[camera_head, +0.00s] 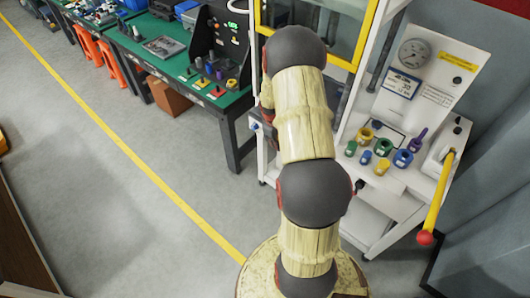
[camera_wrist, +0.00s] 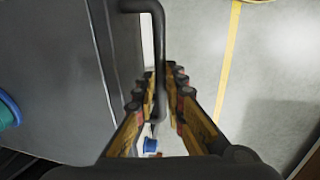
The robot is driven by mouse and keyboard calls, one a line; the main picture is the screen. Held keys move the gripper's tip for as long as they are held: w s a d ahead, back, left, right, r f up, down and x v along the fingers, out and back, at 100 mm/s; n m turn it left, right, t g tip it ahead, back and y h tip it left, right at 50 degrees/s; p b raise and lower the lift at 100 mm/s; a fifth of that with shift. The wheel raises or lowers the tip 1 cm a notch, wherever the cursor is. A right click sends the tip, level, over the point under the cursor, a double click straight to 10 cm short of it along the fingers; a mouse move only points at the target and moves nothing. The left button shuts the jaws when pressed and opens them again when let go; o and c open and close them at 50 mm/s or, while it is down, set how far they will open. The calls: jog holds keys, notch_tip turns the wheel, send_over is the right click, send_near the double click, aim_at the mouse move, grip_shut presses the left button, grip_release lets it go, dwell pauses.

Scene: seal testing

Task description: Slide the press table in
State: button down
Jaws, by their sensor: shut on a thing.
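In the wrist view, my gripper (camera_wrist: 164,85) has its two fingers on either side of a dark bent bar handle (camera_wrist: 158,35) and is shut on it. The handle joins the edge of a flat grey surface on the left, which looks like the press table (camera_wrist: 60,60). In the head view, the press with its yellow-framed window (camera_head: 358,45) stands behind my arm. My arm hides the gripper, the handle and most of the press table there.
A white bench with a gauge panel (camera_head: 412,55), several coloured rings and a yellow lever (camera_head: 436,200) stands at the right. A green-topped workbench (camera_head: 150,70) is at the left. The grey floor (camera_head: 110,200) with a yellow line is open at the left.

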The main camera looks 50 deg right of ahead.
jog(key=d, duration=1.1)
jog(key=shift+w+d+p, duration=0.2)
jog(key=shift+p, duration=0.2)
jog(key=shift+d, duration=0.1)
jog(key=shift+r, duration=0.1)
jog(key=c, duration=1.9)
grip_release()
jog(key=shift+d, duration=0.2)
jog(key=shift+o, duration=0.3)
jog(key=shift+a, duration=0.1)
notch_tip(320, 180, up, 12)
jog(key=a, duration=0.2)
jog(key=shift+f, duration=0.2)
jog(key=shift+a, duration=0.1)
